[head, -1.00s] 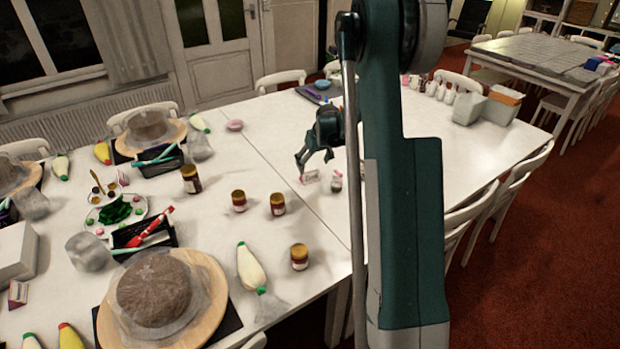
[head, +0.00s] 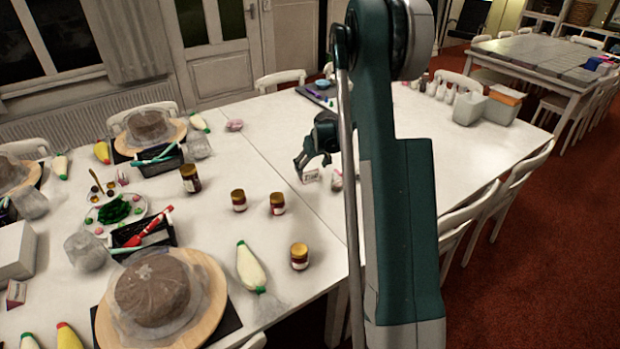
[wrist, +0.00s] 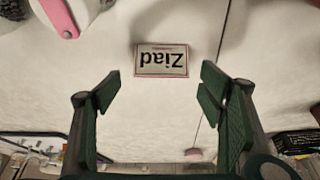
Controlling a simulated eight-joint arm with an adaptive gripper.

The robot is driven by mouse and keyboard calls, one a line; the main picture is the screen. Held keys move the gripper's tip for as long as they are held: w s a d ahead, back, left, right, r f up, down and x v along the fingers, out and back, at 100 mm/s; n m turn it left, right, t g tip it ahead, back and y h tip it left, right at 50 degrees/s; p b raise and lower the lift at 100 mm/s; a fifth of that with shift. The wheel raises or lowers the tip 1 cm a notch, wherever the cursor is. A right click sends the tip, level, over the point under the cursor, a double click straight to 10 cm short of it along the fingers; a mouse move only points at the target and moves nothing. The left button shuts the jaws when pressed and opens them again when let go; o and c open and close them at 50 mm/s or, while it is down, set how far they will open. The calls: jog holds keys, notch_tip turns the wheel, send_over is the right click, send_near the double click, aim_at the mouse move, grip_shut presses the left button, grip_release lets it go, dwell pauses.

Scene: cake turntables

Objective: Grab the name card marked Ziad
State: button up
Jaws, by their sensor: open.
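The name card marked Ziad (wrist: 163,60) is a small white card with a pink border. It shows upside down in the wrist view, ahead of my gripper (wrist: 158,88) and roughly centred between its fingers. My gripper is open, with nothing between its two green fingers. In the head view the card (head: 311,176) stands on the white table just below my gripper (head: 312,168). Its lettering is too small to read there. I cannot tell from the head view whether the fingers touch it.
A small pink-and-white object (head: 337,180) stands just right of the card; in the wrist view a pink-and-white thing (wrist: 62,15) is at upper left. Brown jars (head: 277,203) stand to the left on the table (head: 330,225). A dark tray (head: 318,97) lies behind.

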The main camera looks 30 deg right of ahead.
aim_at(310, 171)
jog(key=shift+b+x, duration=0.4)
jog(key=shift+x, duration=1.55)
jog(key=shift+a, duration=0.1)
jog(key=c, duration=0.8)
